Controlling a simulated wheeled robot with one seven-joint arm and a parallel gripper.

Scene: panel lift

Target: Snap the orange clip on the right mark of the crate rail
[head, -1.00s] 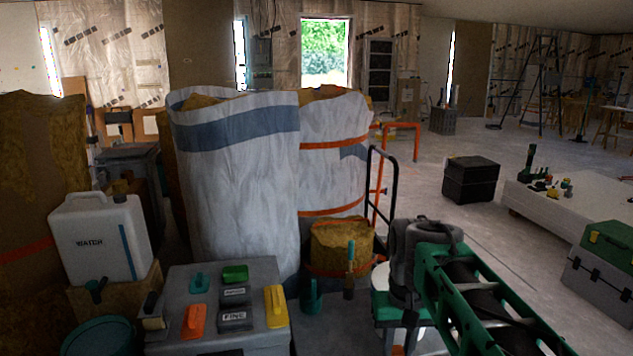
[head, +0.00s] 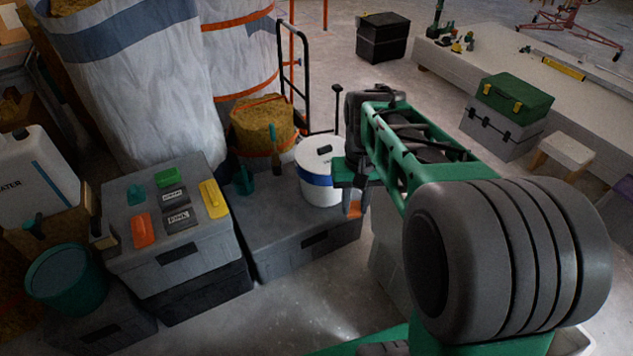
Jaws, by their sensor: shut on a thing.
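My gripper (head: 354,208) points down at the middle of the head view, in front of the grey box beside the white bucket. It is shut on a small orange piece, which looks like the orange clip (head: 355,209); only a little of it shows between the fingers. I cannot make out the crate rail or its right mark. A pale grey surface (head: 388,262) below my arm is mostly hidden, and I cannot tell whether it is the crate.
A white bucket (head: 320,172) stands on a dark grey box (head: 290,236) left of my gripper. A green toolbox (head: 514,98) sits on a grey case at right. Floor (head: 310,305) is open at front.

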